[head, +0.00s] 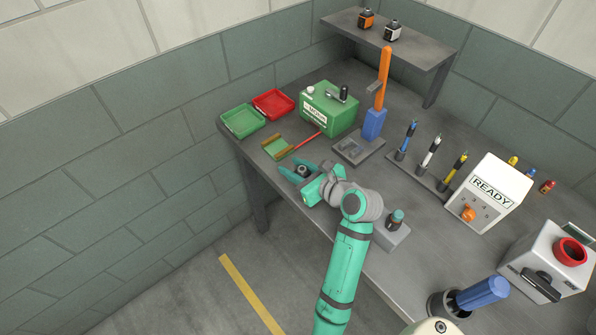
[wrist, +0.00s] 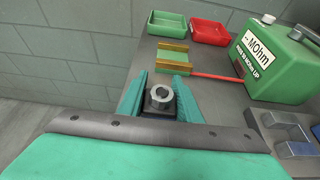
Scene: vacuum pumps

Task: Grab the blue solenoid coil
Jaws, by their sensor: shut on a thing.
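My gripper (head: 298,169) is over the left end of the bench, with its teal fingers on both sides of a small dark block with a silver ring on top. In the wrist view the gripper (wrist: 160,84) is shut on this block, the solenoid coil (wrist: 159,98). Its lower part looks dark blue, and the fingers hide its sides. In the head view the coil (head: 302,170) shows as a dark spot between the fingers. I cannot tell whether it touches the bench.
A green tray (head: 243,121), a red tray (head: 273,103) and a green MOhm box (head: 328,110) stand behind the gripper. A brass-ended green holder (head: 277,147) and a red-handled tool (head: 306,141) lie close by. An orange-and-black coil (head: 366,19) and a white-and-black coil (head: 393,31) are on the shelf.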

